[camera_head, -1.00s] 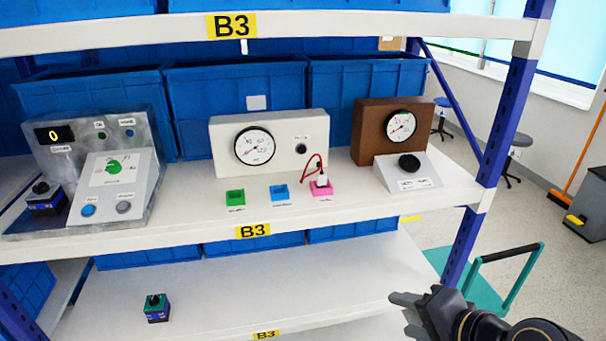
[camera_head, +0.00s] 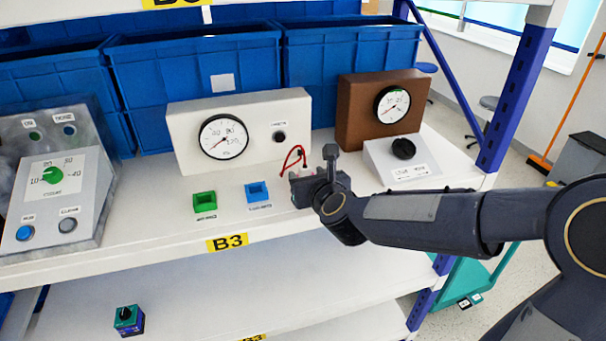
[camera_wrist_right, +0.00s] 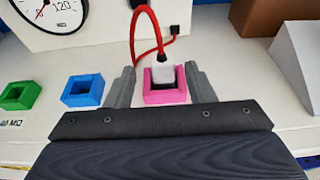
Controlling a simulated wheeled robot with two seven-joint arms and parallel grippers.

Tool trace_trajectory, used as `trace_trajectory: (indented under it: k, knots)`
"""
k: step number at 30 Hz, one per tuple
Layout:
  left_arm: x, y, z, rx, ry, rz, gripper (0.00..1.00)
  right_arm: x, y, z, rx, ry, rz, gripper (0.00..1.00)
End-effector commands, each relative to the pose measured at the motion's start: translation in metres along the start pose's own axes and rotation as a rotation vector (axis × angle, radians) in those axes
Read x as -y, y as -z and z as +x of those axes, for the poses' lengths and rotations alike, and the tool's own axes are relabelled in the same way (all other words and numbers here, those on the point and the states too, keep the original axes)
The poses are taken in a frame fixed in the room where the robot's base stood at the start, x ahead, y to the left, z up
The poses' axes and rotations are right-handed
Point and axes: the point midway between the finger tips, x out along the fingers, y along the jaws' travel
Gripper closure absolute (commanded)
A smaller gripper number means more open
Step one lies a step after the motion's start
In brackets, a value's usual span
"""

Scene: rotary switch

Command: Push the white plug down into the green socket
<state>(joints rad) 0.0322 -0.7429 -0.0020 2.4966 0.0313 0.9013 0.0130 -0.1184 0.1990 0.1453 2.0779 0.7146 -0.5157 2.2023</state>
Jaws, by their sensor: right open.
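The white plug (camera_wrist_right: 163,72) with its red cable sits upright in the pink socket (camera_wrist_right: 165,97) in the right wrist view. The green socket (camera_head: 205,203) is on the shelf to the left, with the blue socket between; it also shows in the right wrist view (camera_wrist_right: 20,96) and looks empty. My right gripper (camera_wrist_right: 158,80) is open, its two fingers on either side of the plug and pink socket, apart from the plug. In the head view my right gripper (camera_head: 318,175) hides most of the plug and pink socket. My left gripper is not in view.
The blue socket (camera_head: 257,192) stands between the green and pink ones. Behind is a white gauge box (camera_head: 185,140), with a brown gauge box (camera_head: 355,115) and a grey knob panel (camera_head: 395,173) to the right. A grey control panel (camera_head: 85,190) stands left. The shelf front is clear.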

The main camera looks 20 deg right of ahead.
Motion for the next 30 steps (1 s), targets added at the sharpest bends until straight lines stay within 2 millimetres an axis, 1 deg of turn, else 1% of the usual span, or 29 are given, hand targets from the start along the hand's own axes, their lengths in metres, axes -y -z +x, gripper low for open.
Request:
trace_trajectory:
  k: [1,3,6,9,15,17,26,27,30]
  knots:
    - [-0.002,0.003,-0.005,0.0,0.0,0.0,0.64,0.002,-0.003,0.009,-0.004,0.001,0.0,0.51]
    - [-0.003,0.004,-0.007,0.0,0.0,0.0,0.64,0.003,-0.004,0.019,-0.004,0.001,-0.001,0.51]
    - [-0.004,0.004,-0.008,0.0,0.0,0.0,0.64,0.003,-0.003,0.031,-0.002,0.0,-0.001,0.51]
    - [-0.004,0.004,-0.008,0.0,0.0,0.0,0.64,0.003,-0.003,0.036,-0.001,0.0,-0.001,0.51]
    - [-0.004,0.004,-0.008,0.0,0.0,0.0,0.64,0.003,-0.003,0.037,0.0,0.0,-0.001,0.51]
    - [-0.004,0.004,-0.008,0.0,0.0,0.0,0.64,0.003,-0.003,0.037,0.0,0.0,-0.001,0.57]
    - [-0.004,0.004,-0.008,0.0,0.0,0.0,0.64,0.003,-0.003,0.036,0.0,-0.001,-0.002,0.97]
    - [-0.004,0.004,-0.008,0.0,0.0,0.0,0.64,0.003,-0.003,0.036,0.0,0.0,-0.002,0.99]
    - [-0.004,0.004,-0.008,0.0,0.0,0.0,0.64,0.003,-0.003,0.036,0.0,-0.001,-0.002,0.99]
